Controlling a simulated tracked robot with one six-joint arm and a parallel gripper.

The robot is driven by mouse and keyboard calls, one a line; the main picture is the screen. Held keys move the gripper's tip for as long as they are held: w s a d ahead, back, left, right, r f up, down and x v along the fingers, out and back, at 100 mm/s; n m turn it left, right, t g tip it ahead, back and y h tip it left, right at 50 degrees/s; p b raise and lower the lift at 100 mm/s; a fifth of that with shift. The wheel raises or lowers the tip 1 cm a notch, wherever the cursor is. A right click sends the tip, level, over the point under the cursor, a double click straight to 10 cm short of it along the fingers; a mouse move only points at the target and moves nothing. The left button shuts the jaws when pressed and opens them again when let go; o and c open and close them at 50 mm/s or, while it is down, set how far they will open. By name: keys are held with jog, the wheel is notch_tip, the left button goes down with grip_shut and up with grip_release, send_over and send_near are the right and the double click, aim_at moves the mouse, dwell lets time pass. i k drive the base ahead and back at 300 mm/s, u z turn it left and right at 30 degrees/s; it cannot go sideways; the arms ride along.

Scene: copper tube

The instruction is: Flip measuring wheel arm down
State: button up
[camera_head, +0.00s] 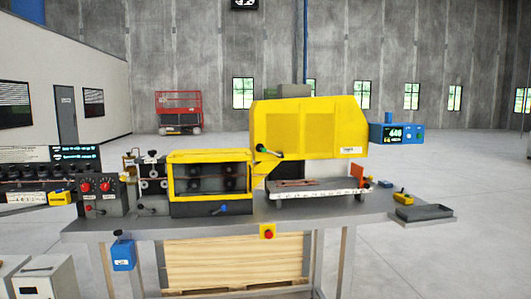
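A yellow and grey tube machine (305,125) stands on a grey bench (330,215) in the head view. A short lever with a dark green knob (263,148) sticks out at the left of the tall yellow housing. Left of the yellow-framed guard (210,157), small rollers and dark knobs (152,165) sit on a grey block. I cannot tell which part is the measuring wheel arm; the details are too small. My gripper is not in view.
A control box with red knobs (104,187) stands at the bench's left. A tray with copper-coloured pieces (318,188) lies below the yellow housing. A blue display (396,133) is at right. A blue box (123,254) hangs at the front. Open floor lies to the right.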

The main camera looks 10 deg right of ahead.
aim_at(260, 148)
jog(key=u, duration=0.1)
jog(key=i, duration=1.85)
jog(key=u, duration=0.25)
jog(key=i, duration=1)
jog(key=u, duration=0.2)
